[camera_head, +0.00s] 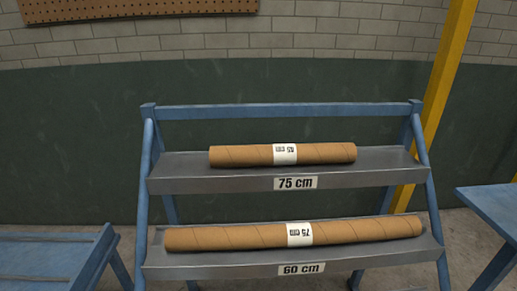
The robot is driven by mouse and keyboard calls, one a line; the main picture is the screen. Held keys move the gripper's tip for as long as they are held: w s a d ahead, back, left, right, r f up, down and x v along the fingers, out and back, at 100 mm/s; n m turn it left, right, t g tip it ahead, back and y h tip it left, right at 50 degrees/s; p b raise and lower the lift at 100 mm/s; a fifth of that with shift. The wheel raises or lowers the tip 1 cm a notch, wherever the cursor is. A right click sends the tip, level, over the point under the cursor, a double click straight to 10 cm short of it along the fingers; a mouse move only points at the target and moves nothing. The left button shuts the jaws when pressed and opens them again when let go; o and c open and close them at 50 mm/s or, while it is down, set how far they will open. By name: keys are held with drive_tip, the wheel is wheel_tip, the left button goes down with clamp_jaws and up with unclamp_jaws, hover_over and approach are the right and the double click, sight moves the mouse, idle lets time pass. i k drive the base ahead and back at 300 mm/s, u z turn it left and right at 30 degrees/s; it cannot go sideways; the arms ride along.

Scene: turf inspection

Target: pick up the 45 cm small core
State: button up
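A shorter brown cardboard core (235,155) lies lengthwise on the upper grey shelf (180,178). Its white label (285,154) is upside down and seems to read 45 cm. That shelf's front edge carries a 75 cm tag (295,183). A longer brown core (230,238) lies on the lower shelf (190,265), with an upside-down label that seems to read 75 cm. The lower shelf's tag (301,269) reads 60 cm. My gripper is not in view.
The shelves sit in a blue frame (285,112). A blue bench (50,255) stands at the left and a blue table (495,210) at the right. A yellow post (440,95) rises behind the right side. The space above the upper core is clear.

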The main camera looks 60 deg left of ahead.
sight(282, 154)
drive_tip(key=u, duration=0.8)
drive_tip(key=i, duration=0.8)
drive_tip(key=u, duration=1.35)
drive_tip(key=i, duration=0.25)
drive_tip(key=u, duration=0.1)
